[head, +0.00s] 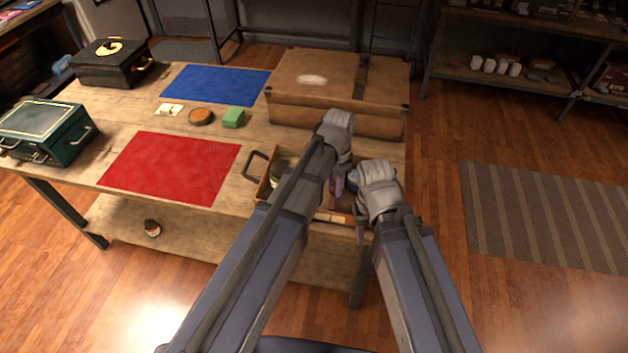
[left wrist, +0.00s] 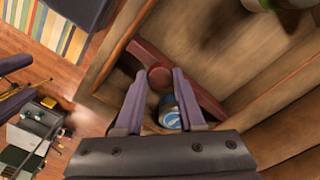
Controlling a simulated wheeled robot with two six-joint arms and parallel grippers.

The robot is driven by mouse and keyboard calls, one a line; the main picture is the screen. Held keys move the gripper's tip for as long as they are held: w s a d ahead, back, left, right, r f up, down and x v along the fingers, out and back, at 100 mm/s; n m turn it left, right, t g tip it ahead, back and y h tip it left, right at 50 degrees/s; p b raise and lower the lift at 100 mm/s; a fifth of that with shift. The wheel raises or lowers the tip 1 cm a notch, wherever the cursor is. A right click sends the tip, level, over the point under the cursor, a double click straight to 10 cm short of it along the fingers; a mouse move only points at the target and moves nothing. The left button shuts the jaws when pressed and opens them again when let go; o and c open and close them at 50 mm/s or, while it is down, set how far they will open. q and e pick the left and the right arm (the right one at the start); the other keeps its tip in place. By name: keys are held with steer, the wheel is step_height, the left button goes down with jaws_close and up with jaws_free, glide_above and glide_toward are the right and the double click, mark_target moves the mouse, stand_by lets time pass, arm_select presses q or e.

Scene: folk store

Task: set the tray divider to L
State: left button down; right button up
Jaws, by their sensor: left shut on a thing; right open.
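The wooden tray (head: 333,216) sits at the front right of the table, largely hidden behind my arms. In the left wrist view, the red-brown divider (left wrist: 200,96) is a bar with a round knob (left wrist: 160,77), lying diagonally across the tray's corner area. My left gripper (left wrist: 159,80) is shut on the divider at its knob; it also shows over the tray in the head view (head: 340,182). My right gripper (head: 360,228) is open at the tray's right front side. A blue and white can (left wrist: 170,112) lies between the left fingers' bases, beyond them in the tray.
A brown case (head: 325,85) stands behind the tray.

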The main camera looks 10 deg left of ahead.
arm_select(q)
steer(key=shift+d, duration=0.4)
steer(key=c, duration=0.8)
jaws_free()
steer(key=shift+o, duration=0.2)
step_height(320, 180, up, 8)
steer(key=p, duration=0.8)
steer(key=shift+f, duration=0.1)
